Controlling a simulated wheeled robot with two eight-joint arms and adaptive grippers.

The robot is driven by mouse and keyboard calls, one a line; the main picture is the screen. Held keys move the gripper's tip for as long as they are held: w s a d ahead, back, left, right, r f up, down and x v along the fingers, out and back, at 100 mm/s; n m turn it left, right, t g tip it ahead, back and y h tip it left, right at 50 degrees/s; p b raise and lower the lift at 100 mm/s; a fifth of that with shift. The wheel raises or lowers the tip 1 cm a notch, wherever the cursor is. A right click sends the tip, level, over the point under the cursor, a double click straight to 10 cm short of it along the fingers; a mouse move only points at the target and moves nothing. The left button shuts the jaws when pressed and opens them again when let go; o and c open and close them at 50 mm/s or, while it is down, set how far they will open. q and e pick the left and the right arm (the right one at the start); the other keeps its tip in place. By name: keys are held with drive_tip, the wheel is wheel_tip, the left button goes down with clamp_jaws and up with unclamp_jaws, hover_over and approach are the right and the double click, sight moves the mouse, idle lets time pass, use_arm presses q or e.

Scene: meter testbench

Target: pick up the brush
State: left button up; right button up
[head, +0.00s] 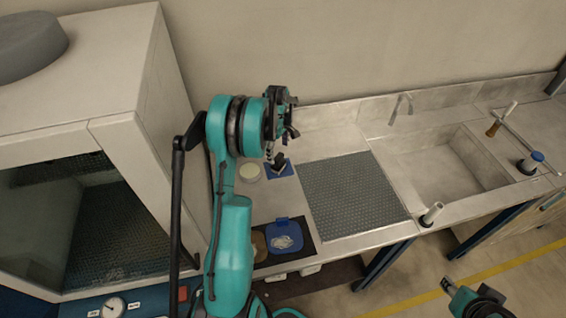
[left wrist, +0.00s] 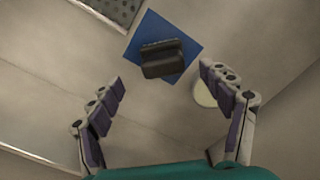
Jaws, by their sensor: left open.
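The brush (head: 278,161) seems to be the dark, blocky object on a small blue mat (head: 288,173) at the back of the bench. In the left wrist view the brush (left wrist: 163,58) lies on the blue mat (left wrist: 190,38), beyond and between my finger lines. My left gripper (head: 280,145) is open and empty above the brush. In the left wrist view its fingertips (left wrist: 160,80) are wide apart, touching nothing. Part of my right arm shows at the bottom right of the head view; its finger state is unclear.
A pale round dish (head: 250,171) stands left of the mat, close to my right-hand finger in the left wrist view. A textured grey panel (head: 352,193) and a sink (head: 445,165) lie to the right. A large white cabinet (head: 155,110) stands at left. A blue container (head: 284,238) sits in front.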

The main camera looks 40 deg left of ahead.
sight(279, 163)
use_arm(q)
drive_tip(key=f, duration=0.3)
drive_tip(key=f+b, duration=0.1)
drive_tip(key=f, duration=0.3)
drive_tip(key=shift+s+d, duration=0.15)
drive_tip(key=shift+d, duration=0.05)
drive_tip(key=c, duration=1.4)
wheel_tip(279, 163, up, 4)
drive_tip(key=shift+r+p, duration=0.15)
drive_tip(key=shift+p, duration=0.2)
drive_tip(key=w+d+r, duration=0.2)
drive_tip(key=d+r, duration=0.1)
drive_tip(key=d, duration=0.2)
drive_tip(key=w+d+r+p, duration=0.1)
drive_tip(key=w+d+r, duration=0.1)
drive_tip(key=d, duration=0.4)
drive_tip(key=shift+r, duration=0.85)
drive_tip(key=o, duration=0.7)
drive_tip(key=c, duration=0.4)
